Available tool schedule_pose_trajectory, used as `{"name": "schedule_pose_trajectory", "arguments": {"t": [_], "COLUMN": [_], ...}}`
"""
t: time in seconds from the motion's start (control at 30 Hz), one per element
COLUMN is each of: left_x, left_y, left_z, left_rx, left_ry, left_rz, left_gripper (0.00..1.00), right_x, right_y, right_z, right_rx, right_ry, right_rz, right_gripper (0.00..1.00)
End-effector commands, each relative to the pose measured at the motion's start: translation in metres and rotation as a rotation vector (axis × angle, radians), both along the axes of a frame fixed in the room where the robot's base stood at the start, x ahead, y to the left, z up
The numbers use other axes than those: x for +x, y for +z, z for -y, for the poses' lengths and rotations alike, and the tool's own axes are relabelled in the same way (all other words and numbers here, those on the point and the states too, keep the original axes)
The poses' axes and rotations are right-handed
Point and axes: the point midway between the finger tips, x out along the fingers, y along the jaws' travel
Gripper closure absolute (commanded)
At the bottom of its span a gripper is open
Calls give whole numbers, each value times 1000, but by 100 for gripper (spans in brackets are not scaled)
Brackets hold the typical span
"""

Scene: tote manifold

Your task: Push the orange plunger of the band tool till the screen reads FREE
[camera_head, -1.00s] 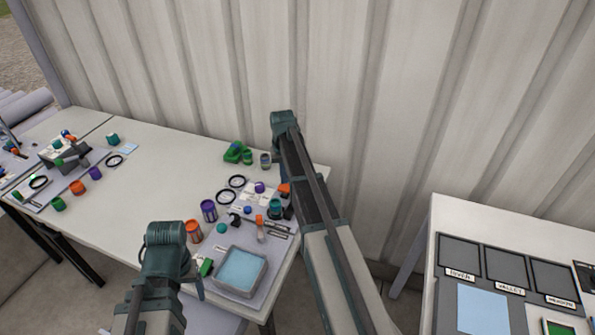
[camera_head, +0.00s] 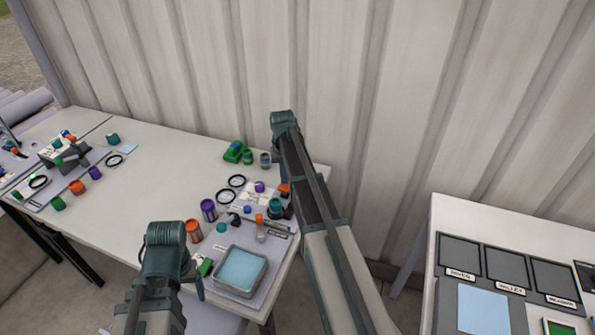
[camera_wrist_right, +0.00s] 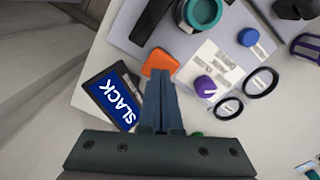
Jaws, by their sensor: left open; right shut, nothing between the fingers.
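The band tool's screen (camera_wrist_right: 113,97) is blue in a dark frame and reads SLACK in the right wrist view. The orange plunger (camera_wrist_right: 160,61) is next to it, just past the fingertips of my right gripper (camera_wrist_right: 160,76). The right gripper is shut with nothing between its fingers; whether it touches the plunger I cannot tell. In the head view the plunger (camera_head: 284,188) shows beside my right arm, near the table's right end. My left gripper (camera_head: 199,287) is open at the table's front, left of the blue-filled tray, mostly hidden by its own arm.
A teal cup (camera_wrist_right: 203,11), a purple knob (camera_wrist_right: 204,85), a blue knob (camera_wrist_right: 248,37) and black rings (camera_wrist_right: 261,82) lie close to the plunger. The grey tray (camera_head: 218,286) stands at the front. The table's middle (camera_head: 150,185) is clear. A corrugated wall (camera_head: 200,70) rises behind.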

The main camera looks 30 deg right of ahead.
Motion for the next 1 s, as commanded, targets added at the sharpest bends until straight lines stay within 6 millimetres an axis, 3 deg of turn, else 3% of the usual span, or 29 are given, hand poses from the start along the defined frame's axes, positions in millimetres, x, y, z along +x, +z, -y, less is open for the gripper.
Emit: {"name": "schedule_pose_trajectory", "arguments": {"t": [0.9, 1.0], "left_x": [0, 0], "left_y": [-37, -34], "left_z": [0, 0], "left_rx": [0, 0], "left_ry": [0, 0], "left_rz": [0, 0], "left_gripper": [24, 24], "right_x": [0, 0], "right_y": [-37, -34], "right_z": [0, 0], "right_rx": [0, 0], "right_ry": [0, 0], "right_rz": [0, 0], "right_gripper": [100, 100]}}
